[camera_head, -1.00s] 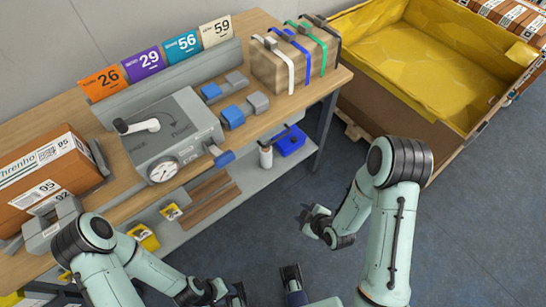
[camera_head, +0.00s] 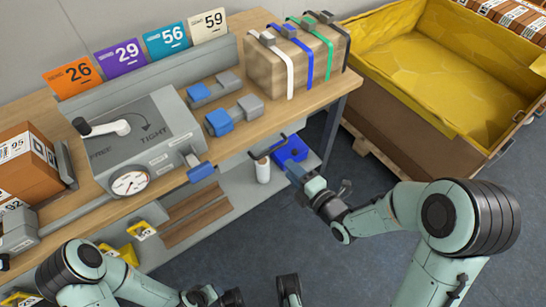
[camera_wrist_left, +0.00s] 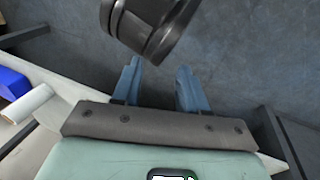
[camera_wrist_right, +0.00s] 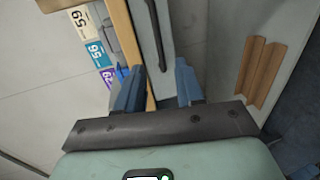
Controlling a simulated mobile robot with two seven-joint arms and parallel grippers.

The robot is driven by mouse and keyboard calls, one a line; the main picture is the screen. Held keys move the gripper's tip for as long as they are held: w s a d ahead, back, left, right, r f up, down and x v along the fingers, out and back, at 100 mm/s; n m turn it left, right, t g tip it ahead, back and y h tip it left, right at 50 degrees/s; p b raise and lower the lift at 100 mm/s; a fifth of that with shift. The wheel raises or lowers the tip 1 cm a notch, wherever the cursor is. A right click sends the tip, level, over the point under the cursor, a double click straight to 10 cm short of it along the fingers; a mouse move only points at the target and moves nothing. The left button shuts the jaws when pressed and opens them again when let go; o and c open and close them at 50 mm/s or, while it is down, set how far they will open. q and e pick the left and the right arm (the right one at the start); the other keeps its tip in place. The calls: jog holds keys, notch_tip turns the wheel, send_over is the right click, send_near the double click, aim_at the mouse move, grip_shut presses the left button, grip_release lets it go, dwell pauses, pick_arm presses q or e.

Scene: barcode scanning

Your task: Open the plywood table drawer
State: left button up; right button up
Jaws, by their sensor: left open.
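The plywood table (camera_head: 325,97) has a wooden top running along the left and back. A dark bar handle (camera_head: 272,147) sits under its front edge, toward the right end. The right wrist view shows this handle (camera_wrist_right: 159,35) on a narrow pale drawer front (camera_wrist_right: 142,28), ahead of the fingers and roughly in line with their gap. My right gripper (camera_head: 297,173) is open and empty, in front of the table and a little right of the handle, apart from it. My left gripper (camera_head: 262,294) is open and empty over the floor at the bottom; it also shows in the left wrist view (camera_wrist_left: 157,85).
A blue bin (camera_head: 291,152) and a white cylinder (camera_head: 262,172) stand on the lower shelf near the handle. A strapped box (camera_head: 272,70) and a grey lever device (camera_head: 140,150) stand on the tabletop. A large yellow-lined crate (camera_head: 430,70) is right. Floor between is clear.

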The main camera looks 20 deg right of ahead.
jog(key=x, duration=0.9)
jog(key=shift+w+b, duration=0.2)
jog(key=shift+b, duration=0.15)
jog(key=shift+a+r, duration=0.1)
grip_shut()
